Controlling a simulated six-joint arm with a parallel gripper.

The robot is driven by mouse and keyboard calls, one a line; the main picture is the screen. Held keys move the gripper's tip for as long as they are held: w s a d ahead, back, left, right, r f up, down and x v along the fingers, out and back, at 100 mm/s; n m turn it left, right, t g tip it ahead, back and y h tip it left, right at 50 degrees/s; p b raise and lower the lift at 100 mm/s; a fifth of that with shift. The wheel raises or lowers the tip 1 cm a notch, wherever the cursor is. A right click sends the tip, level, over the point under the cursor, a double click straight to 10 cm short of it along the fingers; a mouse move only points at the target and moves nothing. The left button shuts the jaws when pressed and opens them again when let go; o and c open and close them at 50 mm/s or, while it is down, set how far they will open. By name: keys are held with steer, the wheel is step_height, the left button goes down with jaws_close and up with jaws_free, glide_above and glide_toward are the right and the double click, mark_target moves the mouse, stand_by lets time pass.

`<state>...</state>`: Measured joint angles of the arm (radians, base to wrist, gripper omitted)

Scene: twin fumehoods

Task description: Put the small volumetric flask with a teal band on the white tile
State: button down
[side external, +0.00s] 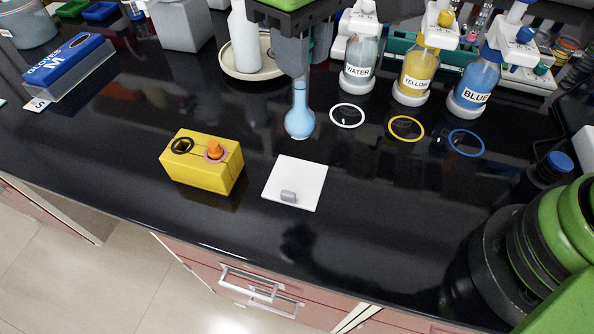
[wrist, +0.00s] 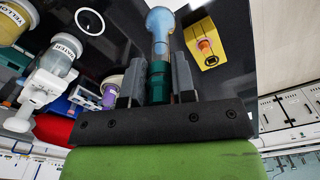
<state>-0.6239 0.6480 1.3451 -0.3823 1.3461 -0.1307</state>
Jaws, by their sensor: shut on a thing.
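The small volumetric flask (side external: 299,122) has a pale blue bulb and hangs upright below my gripper (side external: 292,62), just behind the white tile. In the wrist view the flask (wrist: 160,28) shows its bulb, its narrow neck and a teal part between the fingers of my gripper (wrist: 157,80). My gripper is shut on the flask's neck. In the side view the upper neck is hidden by the gripper. I cannot tell whether the bulb touches the bench.
A yellow box (side external: 200,175) with an orange tip stands left of the tile. Bottles marked WATER (side external: 359,75), YELLOW (side external: 415,75) and BLUE (side external: 474,82) stand behind right, with coloured rings before them. A white bottle (side external: 244,45) stands in a round tray (side external: 232,68). Bench right of the tile is clear.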

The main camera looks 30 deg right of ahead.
mark_target(298, 110)
steer(key=f, duration=0.5)
steer(key=shift+s+a+f, duration=0.15)
steer(key=shift+a+f, duration=0.05)
steer(key=shift+a, duration=0.1)
steer(key=shift+f, duration=2.4)
steer(key=c, duration=0.9)
jaws_free()
steer(key=shift+c, duration=0.2)
